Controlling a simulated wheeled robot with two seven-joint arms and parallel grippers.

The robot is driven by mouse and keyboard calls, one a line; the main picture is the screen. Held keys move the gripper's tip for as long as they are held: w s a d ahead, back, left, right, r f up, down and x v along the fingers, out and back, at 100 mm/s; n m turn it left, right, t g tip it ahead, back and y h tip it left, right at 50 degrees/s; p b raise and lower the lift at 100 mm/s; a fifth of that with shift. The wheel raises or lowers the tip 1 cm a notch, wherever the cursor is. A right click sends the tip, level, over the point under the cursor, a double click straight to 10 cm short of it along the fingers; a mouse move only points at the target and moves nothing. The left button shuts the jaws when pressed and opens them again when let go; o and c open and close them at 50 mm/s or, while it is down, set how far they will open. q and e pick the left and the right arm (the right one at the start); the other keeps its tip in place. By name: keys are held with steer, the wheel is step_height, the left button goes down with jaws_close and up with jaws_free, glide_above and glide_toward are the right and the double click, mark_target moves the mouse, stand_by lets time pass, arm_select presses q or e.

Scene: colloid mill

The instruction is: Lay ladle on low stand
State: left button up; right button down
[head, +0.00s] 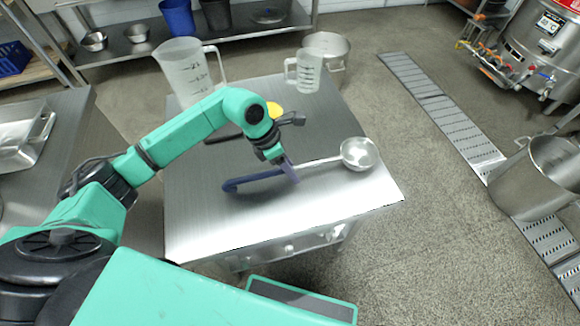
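The ladle has a round steel bowl (360,153), a thin pale shaft and a dark blue hooked grip (250,180). It extends across the low steel stand (215,220), with its bowl at the stand's right edge. My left gripper (290,170) is at the ladle's handle, where the blue grip meets the shaft. One finger crosses in front of the handle and the other is hidden. The gripper appears shut on the ladle. I cannot tell whether the ladle touches the stand top. My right gripper is not in view.
A large measuring jug (188,72) and a smaller jug (305,72) stand at the stand's back. A steel pot (328,48) is behind the stand. The stand's front is clear. A large pot (535,180) is at right.

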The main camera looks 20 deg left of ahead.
arm_select(q)
steer(key=v, duration=1.2)
steer(key=shift+r, duration=0.2)
steer(key=shift+p, duration=0.3)
